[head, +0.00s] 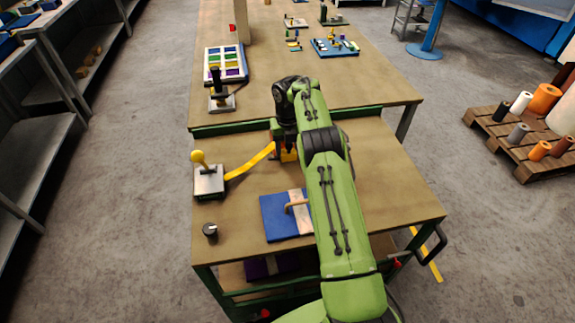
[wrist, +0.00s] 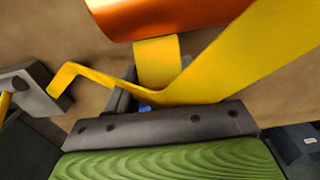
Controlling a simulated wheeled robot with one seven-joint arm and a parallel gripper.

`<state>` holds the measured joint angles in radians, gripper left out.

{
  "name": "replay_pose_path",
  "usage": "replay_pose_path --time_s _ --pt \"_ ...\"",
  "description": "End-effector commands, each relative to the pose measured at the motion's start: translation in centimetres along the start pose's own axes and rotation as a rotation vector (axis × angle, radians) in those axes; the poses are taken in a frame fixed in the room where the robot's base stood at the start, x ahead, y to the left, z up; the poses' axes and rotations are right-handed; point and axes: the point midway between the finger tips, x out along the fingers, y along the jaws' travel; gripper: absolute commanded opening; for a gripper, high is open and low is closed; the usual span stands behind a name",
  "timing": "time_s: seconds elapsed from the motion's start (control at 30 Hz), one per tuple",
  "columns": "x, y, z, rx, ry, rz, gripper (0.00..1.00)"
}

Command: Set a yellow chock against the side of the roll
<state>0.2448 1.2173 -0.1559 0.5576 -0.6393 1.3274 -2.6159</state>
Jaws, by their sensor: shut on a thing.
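In the wrist view the orange roll (wrist: 170,14) lies across the top. A yellow chock (wrist: 157,58) sits just below its near side; they look touching or nearly so, and I cannot tell if they touch. My gripper (head: 287,147) is low over the table and shut on the yellow chock, with grey fingers either side of it. A bent yellow strip (wrist: 230,62) crosses in front of the fingers and hides part of them. In the head view my arm hides most of the roll and chock.
A grey box with a yellow-knobbed lever (head: 208,180) stands left of my gripper, beside the yellow strip (head: 250,162). A blue pad (head: 275,222) and black knob (head: 210,231) lie nearer. A colour-block tray (head: 225,64) is on the far table. Bare tabletop shows to the right.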

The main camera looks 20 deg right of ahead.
Motion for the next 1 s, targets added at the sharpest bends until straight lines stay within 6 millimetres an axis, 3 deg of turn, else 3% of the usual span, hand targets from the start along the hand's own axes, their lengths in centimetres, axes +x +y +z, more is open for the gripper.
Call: replay_pose_path --time_s 0.23,0.63,0.67,0.7,0.8,1.0 --pt "4.9 0.0 0.0 0.0 0.001 0.0 0.15" --pt "5.7 0.0 0.0 0.0 -0.002 0.0 0.15" --pt "5.6 0.0 0.0 0.0 -0.002 0.0 0.57" --pt "5.6 0.0 0.0 0.0 -0.001 0.0 0.63" --pt "5.6 0.0 0.0 0.0 -0.001 0.0 0.78" --pt "5.6 0.0 0.0 0.0 -0.001 0.0 0.78"
